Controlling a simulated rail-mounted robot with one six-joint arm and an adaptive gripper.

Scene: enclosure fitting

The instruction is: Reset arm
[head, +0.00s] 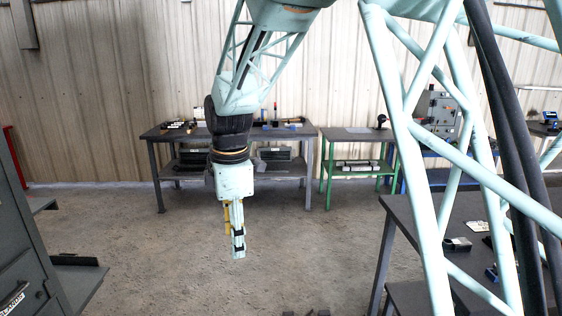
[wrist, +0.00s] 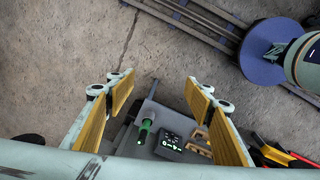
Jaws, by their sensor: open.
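My gripper (head: 237,248) hangs pointing down over the bare concrete floor in the middle of the head view. It is pale green with yellow pads. In the wrist view my gripper (wrist: 160,100) is open, with its two yellow-padded fingers wide apart. Nothing is between the pads at the fingertips. Beyond and below the fingers, a grey surface carries a green-topped tool (wrist: 144,130) and a dark block with light markings (wrist: 170,141).
A dark workbench (head: 308,190) and a green-framed table (head: 322,170) stand along the back wall. A grey cabinet (head: 30,255) is at the left. A dark table (head: 425,225) with small parts is at the right.

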